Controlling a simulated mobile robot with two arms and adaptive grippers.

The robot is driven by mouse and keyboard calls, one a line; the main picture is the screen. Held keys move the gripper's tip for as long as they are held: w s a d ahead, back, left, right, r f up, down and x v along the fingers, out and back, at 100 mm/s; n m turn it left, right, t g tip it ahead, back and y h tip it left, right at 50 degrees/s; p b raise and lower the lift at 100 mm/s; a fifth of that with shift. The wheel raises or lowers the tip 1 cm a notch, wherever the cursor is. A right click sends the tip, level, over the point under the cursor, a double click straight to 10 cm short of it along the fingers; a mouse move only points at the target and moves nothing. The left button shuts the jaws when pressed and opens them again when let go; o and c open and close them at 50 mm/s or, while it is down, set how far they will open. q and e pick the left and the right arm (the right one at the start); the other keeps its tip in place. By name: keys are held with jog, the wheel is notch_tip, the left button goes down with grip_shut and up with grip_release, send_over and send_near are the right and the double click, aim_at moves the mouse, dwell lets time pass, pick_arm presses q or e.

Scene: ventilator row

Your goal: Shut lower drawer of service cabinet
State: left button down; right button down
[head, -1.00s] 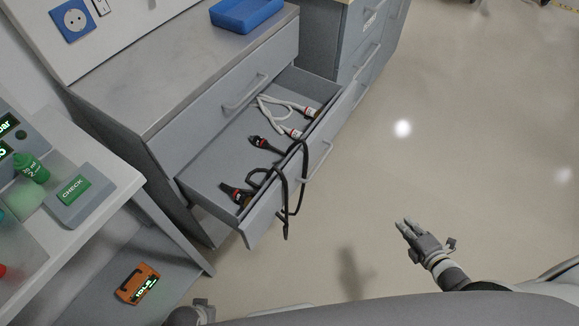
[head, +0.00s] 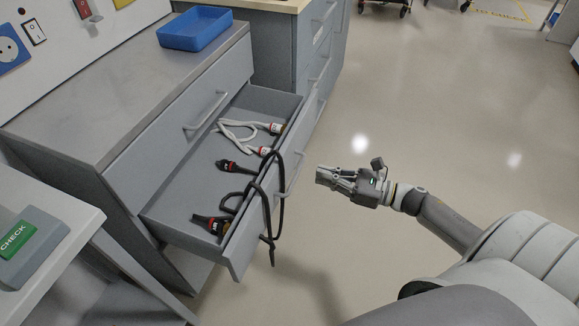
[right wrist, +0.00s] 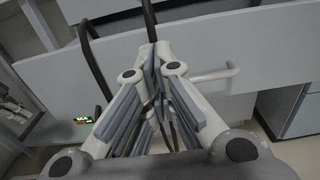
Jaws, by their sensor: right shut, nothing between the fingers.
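The grey service cabinet (head: 160,107) stands at the left in the head view, with its lower drawer (head: 243,249) pulled well out. White and black cables with plugs lie in the drawer, and a black cable (head: 277,215) hangs over its front edge. The drawer's bar handle (head: 297,172) is on its outer face. My right gripper (head: 320,177) is shut and empty, a short way right of the drawer front and apart from it. In the right wrist view the fingers (right wrist: 158,52) point towards a grey front panel with a handle (right wrist: 215,76). My left gripper does not show.
A blue tray (head: 195,29) stands on the cabinet top. A white table with a green CHECK button (head: 14,240) is at the lower left. Another grey drawer unit (head: 290,45) stands behind. The floor to the right is open.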

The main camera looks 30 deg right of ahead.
aim_at(281, 163)
jog(key=x, duration=0.8)
jog(key=shift+w+a, duration=0.1)
jog(key=shift+w, duration=0.1)
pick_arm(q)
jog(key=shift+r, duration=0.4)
pick_arm(e)
jog(key=shift+w+a, duration=0.35)
